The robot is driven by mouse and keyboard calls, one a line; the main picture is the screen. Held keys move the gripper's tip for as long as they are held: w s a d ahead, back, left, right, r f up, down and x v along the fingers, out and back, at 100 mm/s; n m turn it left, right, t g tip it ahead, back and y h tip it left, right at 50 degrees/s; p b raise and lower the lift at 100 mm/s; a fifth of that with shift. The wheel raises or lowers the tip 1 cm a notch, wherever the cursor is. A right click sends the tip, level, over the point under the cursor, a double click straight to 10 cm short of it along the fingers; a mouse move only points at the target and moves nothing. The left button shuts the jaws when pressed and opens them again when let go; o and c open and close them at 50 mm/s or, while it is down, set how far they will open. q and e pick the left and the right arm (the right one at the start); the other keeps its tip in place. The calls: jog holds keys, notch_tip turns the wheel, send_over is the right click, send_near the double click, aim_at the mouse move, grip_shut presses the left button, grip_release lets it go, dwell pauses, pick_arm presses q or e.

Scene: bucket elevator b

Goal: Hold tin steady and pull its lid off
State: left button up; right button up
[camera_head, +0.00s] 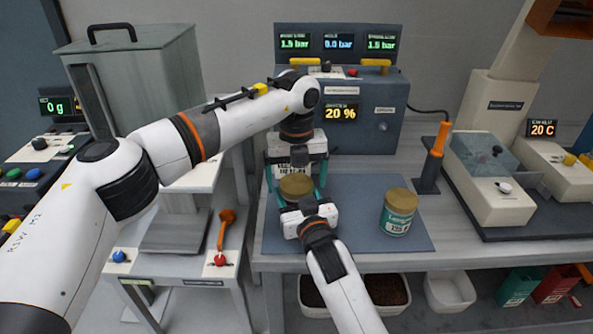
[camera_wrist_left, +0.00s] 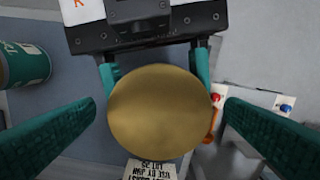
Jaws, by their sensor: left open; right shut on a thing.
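A tin with a round gold lid (camera_head: 296,187) stands on the blue-grey mat (camera_head: 350,190); the lid, still on top, fills the middle of the left wrist view (camera_wrist_left: 158,112). My right gripper (camera_head: 306,205) comes from the front and is shut on this tin, its teal fingers on both sides below the lid. My left gripper (camera_head: 297,180) points down from above, open, with one finger on each side of the lid. In the left wrist view a gap shows between each finger and the lid. Most of the tin's body is hidden under the lid and grippers.
A second tin (camera_head: 398,212) with a teal label and gold lid stands to the right on the mat. A grey gauge box (camera_head: 375,115) stands behind. An orange-handled tool (camera_head: 437,150) stands upright in a holder at right.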

aim_at(296, 183)
pick_arm(q)
jog(key=shift+c, duration=0.4)
jog(key=c, duration=1.1)
jog(key=shift+r, duration=0.1)
jog(key=shift+r, duration=0.15)
jog(key=shift+r, duration=0.95)
jog(key=shift+r, duration=2)
pick_arm(e)
jog(key=o, duration=1.5)
